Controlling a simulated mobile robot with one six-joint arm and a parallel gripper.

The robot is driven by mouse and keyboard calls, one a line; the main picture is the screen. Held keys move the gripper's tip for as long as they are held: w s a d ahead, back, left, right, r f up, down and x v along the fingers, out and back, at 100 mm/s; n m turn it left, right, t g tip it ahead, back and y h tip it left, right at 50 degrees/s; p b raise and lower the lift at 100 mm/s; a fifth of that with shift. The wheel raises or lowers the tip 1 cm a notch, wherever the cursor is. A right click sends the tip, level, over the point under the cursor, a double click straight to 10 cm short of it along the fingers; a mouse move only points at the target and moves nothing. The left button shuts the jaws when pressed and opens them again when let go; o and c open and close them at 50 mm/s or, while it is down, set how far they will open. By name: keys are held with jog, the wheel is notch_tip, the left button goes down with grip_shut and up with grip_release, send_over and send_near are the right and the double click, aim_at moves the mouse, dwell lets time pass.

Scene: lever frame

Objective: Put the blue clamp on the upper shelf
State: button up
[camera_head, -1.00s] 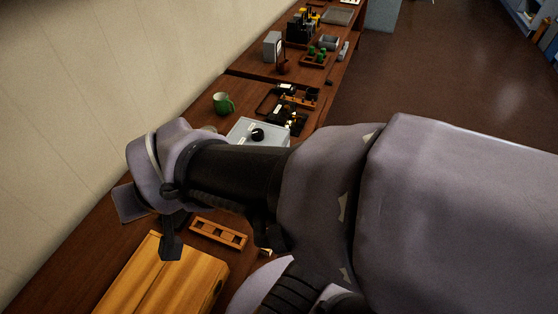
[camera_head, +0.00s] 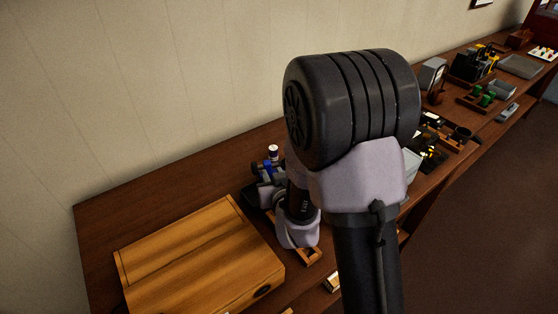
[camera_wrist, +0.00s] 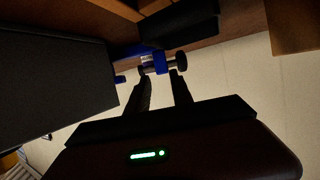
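The blue clamp (camera_wrist: 160,63) has a dark knob and a pale metal rod. In the wrist view it lies across the fingertips of my gripper (camera_wrist: 160,75). The two dark fingers stand apart, with the clamp's blue body at the gap and its knob near the right fingertip. I cannot tell whether they press on it. In the head view, something blue, seemingly the clamp (camera_head: 266,167), shows beside my wrist, low over the table. My arm hides most of the gripper there. I cannot make out the upper shelf for sure.
A wooden box or board (camera_head: 200,255) lies left of my wrist. A small white-capped bottle (camera_head: 273,152) stands behind the blue part. A dark block (camera_wrist: 50,85) fills the wrist view's left side. Small items crowd the table (camera_head: 150,195) to the right; its back left is bare.

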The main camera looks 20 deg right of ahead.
aim_at(268, 168)
jog(key=x, duration=0.3)
jog(key=b+x, duration=0.1)
jog(key=x, duration=0.2)
jog(key=shift+a+f+b, duration=0.15)
jog(key=shift+f+b, duration=0.15)
jog(key=shift+f, duration=0.15)
grip_shut()
jog(key=shift+r, duration=0.1)
dwell(0.7)
